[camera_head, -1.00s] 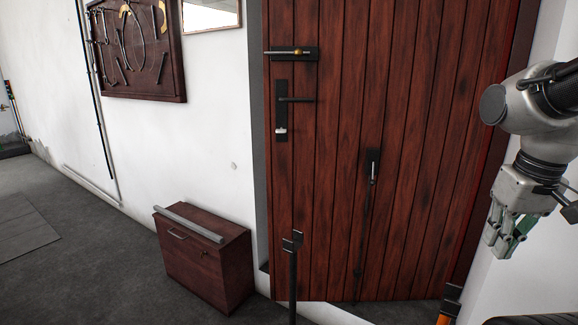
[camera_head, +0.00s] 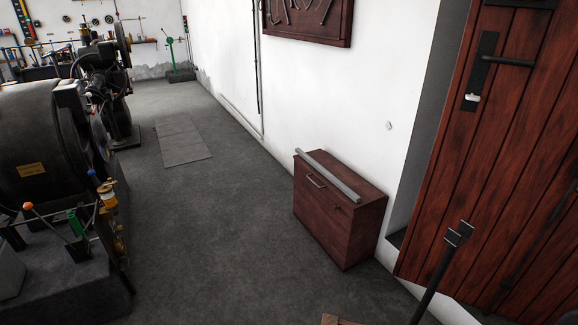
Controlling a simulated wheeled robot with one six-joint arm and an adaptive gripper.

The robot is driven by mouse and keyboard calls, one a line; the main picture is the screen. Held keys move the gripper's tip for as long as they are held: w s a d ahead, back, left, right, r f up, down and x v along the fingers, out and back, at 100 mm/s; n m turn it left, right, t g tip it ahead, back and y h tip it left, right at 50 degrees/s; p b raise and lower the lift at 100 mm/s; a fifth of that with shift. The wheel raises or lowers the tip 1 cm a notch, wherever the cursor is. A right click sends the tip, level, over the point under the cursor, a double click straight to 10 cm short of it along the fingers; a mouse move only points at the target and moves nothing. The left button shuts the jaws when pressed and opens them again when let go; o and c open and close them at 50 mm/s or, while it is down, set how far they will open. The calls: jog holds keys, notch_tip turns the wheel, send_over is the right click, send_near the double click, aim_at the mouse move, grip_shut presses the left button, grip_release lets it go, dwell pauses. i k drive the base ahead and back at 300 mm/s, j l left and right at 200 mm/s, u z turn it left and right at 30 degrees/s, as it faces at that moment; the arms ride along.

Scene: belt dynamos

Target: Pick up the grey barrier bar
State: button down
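The grey barrier bar (camera_head: 328,175) is a long, straight, light grey bar. It lies along the top of a dark reddish-brown wooden cabinet (camera_head: 328,222), which stands on the floor against the white wall. The bar's near end sticks out a little past the cabinet's front right edge. My gripper is not in view now.
A dark post with a forked top (camera_head: 440,270) stands in front of the wooden door (camera_head: 520,150) at right. Dark machinery (camera_head: 40,145) with levers fills the left side. The grey floor (camera_head: 210,230) between machinery and cabinet is clear. A flat floor plate (camera_head: 182,140) lies farther back.

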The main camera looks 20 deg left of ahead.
aim_at(352, 194)
jog(key=i+j+u, duration=0.6)
jog(key=i+u, duration=0.2)
jog(key=i, duration=0.2)
jog(key=i+u, duration=0.4)
jog(key=i+j+z, duration=0.1)
jog(key=i+z, duration=0.25)
jog(key=i+j+z, duration=0.3)
jog(key=i, duration=0.25)
jog(key=i+j+z, duration=0.35)
jog(key=i, duration=0.05)
